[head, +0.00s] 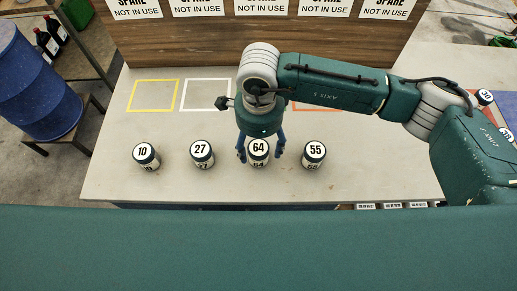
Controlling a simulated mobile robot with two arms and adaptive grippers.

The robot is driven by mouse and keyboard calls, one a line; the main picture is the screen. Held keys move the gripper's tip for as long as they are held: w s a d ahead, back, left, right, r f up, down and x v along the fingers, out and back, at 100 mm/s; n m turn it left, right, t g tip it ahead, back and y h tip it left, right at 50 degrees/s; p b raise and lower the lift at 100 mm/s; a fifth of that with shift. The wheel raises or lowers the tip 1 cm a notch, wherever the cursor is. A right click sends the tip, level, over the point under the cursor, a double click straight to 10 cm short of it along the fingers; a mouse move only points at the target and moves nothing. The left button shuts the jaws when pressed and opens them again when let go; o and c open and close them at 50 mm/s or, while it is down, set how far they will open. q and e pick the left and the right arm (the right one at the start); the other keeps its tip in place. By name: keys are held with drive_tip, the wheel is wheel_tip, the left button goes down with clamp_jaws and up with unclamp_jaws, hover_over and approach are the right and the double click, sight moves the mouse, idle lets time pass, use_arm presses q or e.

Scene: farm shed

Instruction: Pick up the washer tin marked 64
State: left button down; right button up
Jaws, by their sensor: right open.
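The washer tin marked 64 (258,150) stands upright on the table, third from the left in a row of tins. My right gripper (260,152) is open, with one blue finger on each side of this tin. I cannot tell whether the fingers touch it. The tins marked 10 (146,153), 27 (202,152) and 55 (314,152) stand in the same row, apart from it. My left gripper is not in view.
The pale table (110,170) has a yellow outlined square (131,95), a white one (184,95) and a partly hidden orange one (310,107). A wooden board (150,45) with "not in use" signs stands behind. A blue barrel (35,85) is at the left.

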sight(258, 148)
wheel_tip(258, 148, down, 4)
drive_tip(key=shift+s+a+r+p, duration=0.15)
drive_tip(key=shift+r+p, duration=0.1)
drive_tip(key=shift+p, duration=0.5)
drive_tip(key=shift+f, duration=0.3)
drive_tip(key=c, duration=1.4)
drive_tip(key=shift+o, duration=0.2)
drive_tip(key=shift+r, duration=0.1)
